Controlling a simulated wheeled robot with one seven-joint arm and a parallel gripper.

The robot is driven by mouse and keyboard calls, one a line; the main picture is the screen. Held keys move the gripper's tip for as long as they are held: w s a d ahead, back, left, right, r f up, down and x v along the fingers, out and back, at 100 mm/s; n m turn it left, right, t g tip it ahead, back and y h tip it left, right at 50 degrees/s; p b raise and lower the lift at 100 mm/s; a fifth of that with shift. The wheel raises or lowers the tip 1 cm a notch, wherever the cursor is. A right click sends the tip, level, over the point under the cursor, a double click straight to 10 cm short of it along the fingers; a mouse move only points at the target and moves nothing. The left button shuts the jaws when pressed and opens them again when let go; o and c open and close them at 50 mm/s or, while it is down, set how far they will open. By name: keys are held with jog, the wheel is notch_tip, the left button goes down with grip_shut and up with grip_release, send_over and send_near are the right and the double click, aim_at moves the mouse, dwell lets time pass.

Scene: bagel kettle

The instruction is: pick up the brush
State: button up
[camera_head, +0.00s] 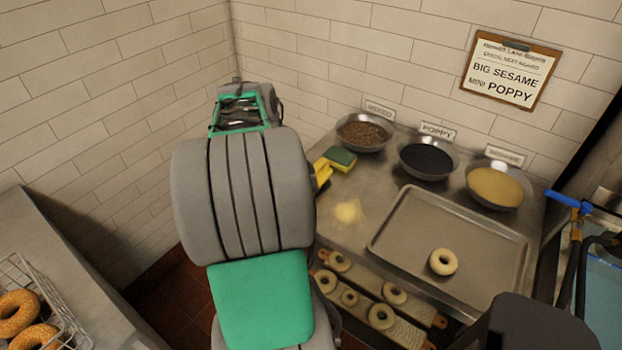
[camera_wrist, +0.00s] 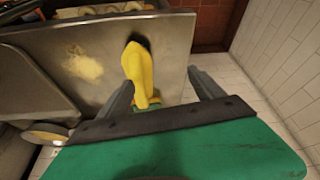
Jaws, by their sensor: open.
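A yellow brush (camera_head: 323,172) with a dark part lies on the steel counter, partly hidden by my arm in the head view. In the wrist view the yellow brush (camera_wrist: 140,72) stretches from a dark patch at its far end to the space between my fingers. My gripper (camera_wrist: 160,92) is open, one finger on each side of the yellow shape. I cannot tell whether the fingers touch it. A green and yellow sponge (camera_head: 341,157) lies right beside the brush. In the head view my arm hides the fingers.
Bowls of seeds (camera_head: 365,132), poppy (camera_head: 428,160) and sesame (camera_head: 495,186) stand along the back. A tray (camera_head: 400,235) with one bagel (camera_head: 443,262) is on the right. Pale powder (camera_head: 347,212) lies on the counter. Brick walls are close behind and left.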

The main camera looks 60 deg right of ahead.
jog(key=m, duration=0.2)
send_near(315, 179)
jog(key=shift+w+d+f+g, duration=0.3)
jog(key=shift+w+d+f, duration=0.05)
jog(key=shift+d+f, duration=0.35)
jog(key=p+x, duration=0.1)
jog(key=x, duration=0.5)
jog(key=shift+s+a+f, duration=0.1)
jog(key=shift+s+f, duration=0.1)
jog(key=shift+f, duration=0.35)
jog(key=shift+c, duration=0.5)
jog(key=c, duration=1.5)
jog(key=shift+o, duration=0.2)
jog(key=shift+r, duration=0.15)
